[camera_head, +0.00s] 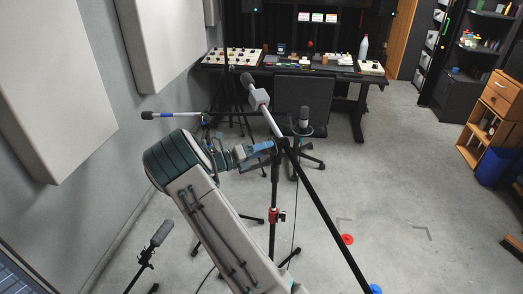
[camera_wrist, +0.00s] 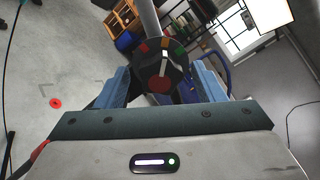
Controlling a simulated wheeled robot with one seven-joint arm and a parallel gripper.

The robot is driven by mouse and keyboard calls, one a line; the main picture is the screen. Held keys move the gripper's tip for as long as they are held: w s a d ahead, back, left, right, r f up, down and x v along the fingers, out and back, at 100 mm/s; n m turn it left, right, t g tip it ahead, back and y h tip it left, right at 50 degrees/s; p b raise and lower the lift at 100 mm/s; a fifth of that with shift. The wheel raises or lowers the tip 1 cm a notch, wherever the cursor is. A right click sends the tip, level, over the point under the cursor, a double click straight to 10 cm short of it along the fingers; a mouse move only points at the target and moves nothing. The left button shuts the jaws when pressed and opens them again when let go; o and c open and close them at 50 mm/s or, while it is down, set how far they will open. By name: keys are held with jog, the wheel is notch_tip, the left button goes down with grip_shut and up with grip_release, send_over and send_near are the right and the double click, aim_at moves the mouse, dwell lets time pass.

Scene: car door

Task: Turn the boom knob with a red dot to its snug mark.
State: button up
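The boom knob (camera_wrist: 163,65) is black and round, with a large red dot (camera_wrist: 159,84) on its near face at the lower edge. Small red, orange and green marks (camera_wrist: 165,44) sit around its upper side; which one is the snug mark I cannot tell. My gripper (camera_wrist: 158,72) has its blue fingers on either side of the knob. A narrow gap shows at the left finger; contact at the right finger is unclear. In the head view my gripper (camera_head: 263,147) is at the joint of the boom (camera_head: 263,108), and the knob is mostly hidden there.
A microphone stand (camera_head: 274,190) carries the boom, and a black tube slants down to the right. Other microphones stand at left (camera_head: 162,233) and behind (camera_head: 304,117). A desk (camera_head: 345,78) with equipment is at the back. Open grey floor lies to the right.

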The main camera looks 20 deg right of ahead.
jog(key=a+b, duration=0.3)
jog(key=a, duration=1.1)
jog(key=shift+s, duration=0.35)
jog(key=shift+d, duration=0.15)
jog(key=s+d+r+m+g+y, duration=0.1)
jog(key=s+d+r+m+y, duration=0.1)
jog(key=s+m+y, duration=0.45)
jog(key=s+d+r+m+g+y, duration=0.2)
jog(key=s+d+m+y, duration=0.15)
jog(key=s+m, duration=0.5)
jog(key=s+a+r+m+t+y, duration=0.1)
jog(key=s+a+m+t+y, duration=0.1)
jog(key=s+a+m+y, duration=0.2)
jog(key=s+a+r+m+t+y, duration=0.2)
jog(key=s+m, duration=0.8)
jog(key=s, duration=0.5)
jog(key=shift+a+m+t+y, duration=0.3)
jog(key=shift+a+t+y, duration=0.5)
jog(key=shift+a+y, duration=0.3)
